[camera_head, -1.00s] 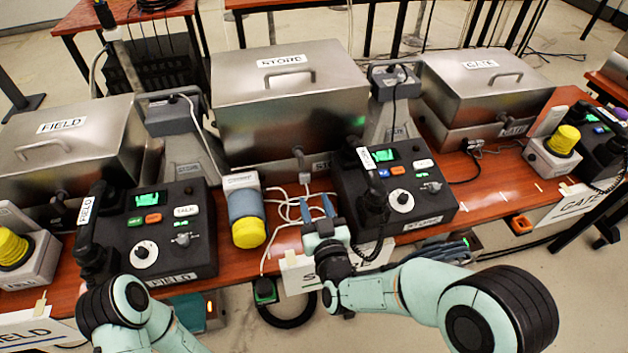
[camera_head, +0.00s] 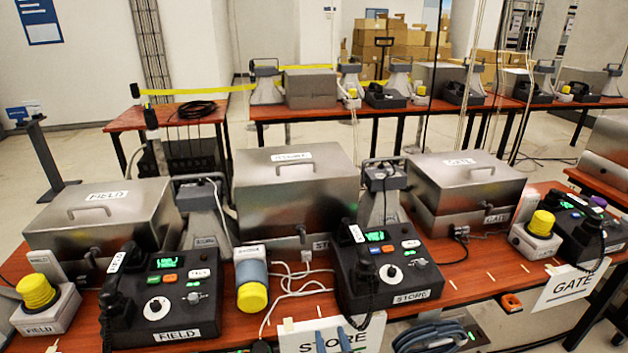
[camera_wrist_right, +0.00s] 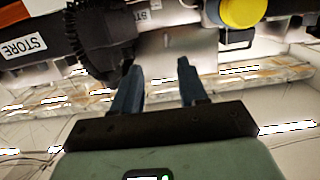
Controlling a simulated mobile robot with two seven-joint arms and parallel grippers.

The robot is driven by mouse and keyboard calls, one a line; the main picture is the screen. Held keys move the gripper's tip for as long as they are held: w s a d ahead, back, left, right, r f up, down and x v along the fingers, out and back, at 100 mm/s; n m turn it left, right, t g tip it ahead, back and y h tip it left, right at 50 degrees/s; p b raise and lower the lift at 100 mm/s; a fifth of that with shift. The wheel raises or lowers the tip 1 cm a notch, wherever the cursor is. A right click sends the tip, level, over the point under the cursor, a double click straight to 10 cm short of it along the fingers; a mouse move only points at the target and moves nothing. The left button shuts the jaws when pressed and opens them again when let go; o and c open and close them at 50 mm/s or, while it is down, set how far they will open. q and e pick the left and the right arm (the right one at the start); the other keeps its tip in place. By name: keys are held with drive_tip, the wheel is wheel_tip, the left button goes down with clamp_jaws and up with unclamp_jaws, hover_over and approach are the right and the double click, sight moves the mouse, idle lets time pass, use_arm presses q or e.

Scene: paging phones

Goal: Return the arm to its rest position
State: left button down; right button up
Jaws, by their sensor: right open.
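My right gripper (camera_head: 332,341) shows only as two blue fingertips at the bottom edge of the head view, in front of the white STORE sign (camera_head: 371,334). In the right wrist view the gripper (camera_wrist_right: 159,66) has its two dark fingers spread apart, with nothing between them. The rest of the right arm is out of the head view. My left arm and gripper are not in view. The STORE phone (camera_head: 387,266) stands on the table just behind the right fingertips, with its handset at its left side.
The FIELD phone (camera_head: 168,294) is left and the GATE phone (camera_head: 592,235) far right on the red-brown table (camera_head: 478,268). A yellow-capped cylinder (camera_head: 251,283) and loose white cables lie between the FIELD and STORE phones. Metal boxes, including the STORE box (camera_head: 290,195), stand behind.

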drive_tip(key=d+f+g, duration=0.3)
drive_tip(key=d+f, duration=0.1)
drive_tip(key=f, duration=0.7)
drive_tip(key=s+d+f+m+g+h, duration=0.1)
drive_tip(key=s+d+f+m+g, duration=0.2)
drive_tip(key=s+f, duration=0.6)
drive_tip(key=s+d+f+m+g, duration=0.2)
drive_tip(key=s+d+f+g, duration=0.2)
drive_tip(key=s+f+g, duration=0.55)
drive_tip(key=s+f+m, duration=0.2)
drive_tip(key=s+f, duration=0.5)
drive_tip(key=s, duration=0.2)
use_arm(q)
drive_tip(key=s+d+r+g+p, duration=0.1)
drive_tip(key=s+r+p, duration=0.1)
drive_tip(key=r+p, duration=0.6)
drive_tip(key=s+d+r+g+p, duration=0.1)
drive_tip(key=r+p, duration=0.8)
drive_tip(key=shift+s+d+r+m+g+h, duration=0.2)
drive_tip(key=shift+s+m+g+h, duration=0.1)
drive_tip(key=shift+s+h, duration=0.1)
use_arm(e)
drive_tip(key=s+a+r+g, duration=0.1)
drive_tip(key=s+r, duration=0.1)
drive_tip(key=r, duration=0.7)
drive_tip(key=s+a+r+g+y, duration=0.1)
drive_tip(key=s+r, duration=0.1)
drive_tip(key=r, duration=0.7)
drive_tip(key=shift+a+n, duration=0.35)
drive_tip(key=shift+n, duration=0.05)
